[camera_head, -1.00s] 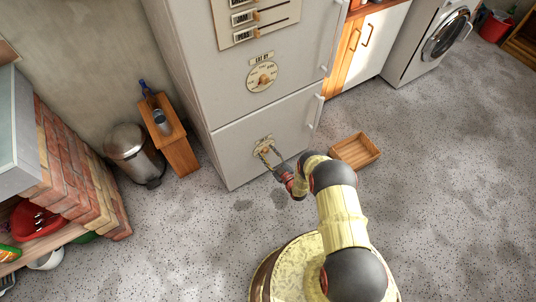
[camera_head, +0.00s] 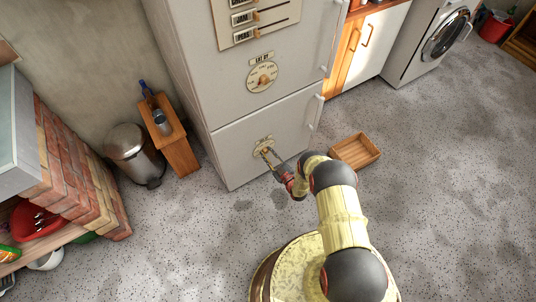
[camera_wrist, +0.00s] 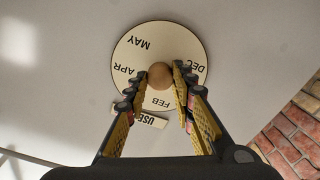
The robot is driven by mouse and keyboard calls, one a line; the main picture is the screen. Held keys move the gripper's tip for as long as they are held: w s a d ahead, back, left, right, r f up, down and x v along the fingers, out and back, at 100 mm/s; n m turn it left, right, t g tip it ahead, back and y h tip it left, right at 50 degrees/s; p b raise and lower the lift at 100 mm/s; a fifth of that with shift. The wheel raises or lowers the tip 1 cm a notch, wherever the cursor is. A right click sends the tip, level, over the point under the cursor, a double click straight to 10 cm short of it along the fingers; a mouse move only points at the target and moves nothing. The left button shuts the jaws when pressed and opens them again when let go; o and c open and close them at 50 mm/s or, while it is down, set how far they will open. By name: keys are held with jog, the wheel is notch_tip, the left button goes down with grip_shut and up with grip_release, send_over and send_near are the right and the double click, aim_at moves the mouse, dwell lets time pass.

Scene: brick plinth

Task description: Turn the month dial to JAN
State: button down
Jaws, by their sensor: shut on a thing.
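The month dial (camera_wrist: 150,43) is a round cream disc low on the fridge's lower door, small in the head view (camera_head: 263,141). In the wrist view, MAY, APR, FEB and DEC are readable, upside down or tilted; JAN cannot be read. FEB lies near the label plate (camera_wrist: 152,121), which shows "USE". My gripper (camera_wrist: 164,73) has a finger on each side of the round wooden knob (camera_wrist: 160,77) at the dial's centre and is shut on it. The fingers hide parts of the dial's rim. It also shows in the head view (camera_head: 267,154).
A similar dial (camera_head: 262,77) marked EAT BY sits above, with sliders (camera_head: 256,15) higher up. A wooden tray (camera_head: 355,151) lies on the floor right of my gripper. A bin (camera_head: 131,151) and wooden stand (camera_head: 178,150) stand left. Open floor lies in front.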

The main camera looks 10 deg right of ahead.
jog(key=shift+m, duration=0.3)
jog(key=m+b, duration=0.1)
jog(key=m, duration=0.1)
jog(key=shift+f+m+b, duration=0.1)
jog(key=shift+m+b, duration=0.25)
jog(key=shift+m, duration=0.05)
jog(key=m, duration=0.6)
jog(key=shift+m, duration=0.3)
jog(key=c, duration=1.6)
grip_release()
jog(key=shift+o, duration=0.5)
jog(key=v, duration=1.2)
